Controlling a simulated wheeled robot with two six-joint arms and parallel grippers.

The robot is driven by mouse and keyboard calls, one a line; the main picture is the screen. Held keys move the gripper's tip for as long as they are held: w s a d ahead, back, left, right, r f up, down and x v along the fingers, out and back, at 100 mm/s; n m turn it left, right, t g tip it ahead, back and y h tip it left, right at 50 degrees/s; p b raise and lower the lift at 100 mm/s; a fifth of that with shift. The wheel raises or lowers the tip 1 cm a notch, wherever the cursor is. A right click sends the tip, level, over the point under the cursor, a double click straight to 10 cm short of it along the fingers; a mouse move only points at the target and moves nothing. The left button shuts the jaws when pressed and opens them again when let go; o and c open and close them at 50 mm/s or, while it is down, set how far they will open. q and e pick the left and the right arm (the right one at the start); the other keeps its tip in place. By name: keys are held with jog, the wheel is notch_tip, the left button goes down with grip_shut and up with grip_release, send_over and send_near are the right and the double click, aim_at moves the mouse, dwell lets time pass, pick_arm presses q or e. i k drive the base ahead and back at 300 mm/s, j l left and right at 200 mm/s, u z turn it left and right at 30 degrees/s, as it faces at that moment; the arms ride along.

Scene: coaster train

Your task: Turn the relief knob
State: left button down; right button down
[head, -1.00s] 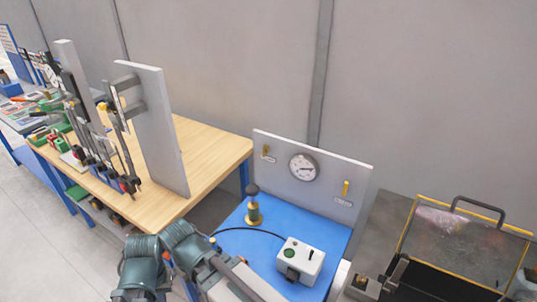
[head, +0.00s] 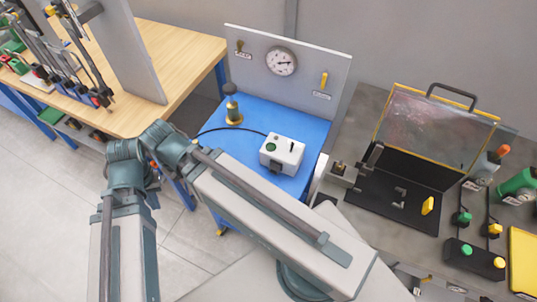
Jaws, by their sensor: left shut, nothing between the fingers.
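A grey panel (head: 296,108) stands at the back edge of a blue table. It carries a round dial gauge (head: 282,61), a brass-coloured lever (head: 240,47) at upper left and a yellow lever (head: 324,80) at right. Small labels below the levers are too small to read, so I cannot tell which is the relief knob. A brass fitting with a dark round top (head: 233,108) stands on the table, left of a white box (head: 282,153). My left arm crosses the foreground, its elbow left of the table. I see no fingers of either gripper.
The blue table (head: 262,112) is bare between fitting and box, crossed by a black cable (head: 215,130). A wooden bench (head: 190,48) with tools is at left. At right, a grey bench holds an open clear-lidded case (head: 435,125) and coloured knobs (head: 467,249).

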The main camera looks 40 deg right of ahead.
aim_at(240, 45)
jog(key=j+z, duration=0.3)
jog(key=j, duration=0.35)
jog(key=j+z, duration=0.25)
jog(key=j, duration=0.4)
jog(key=k+j+z, duration=0.1)
jog(key=j+z, duration=0.2)
jog(key=j, duration=0.3)
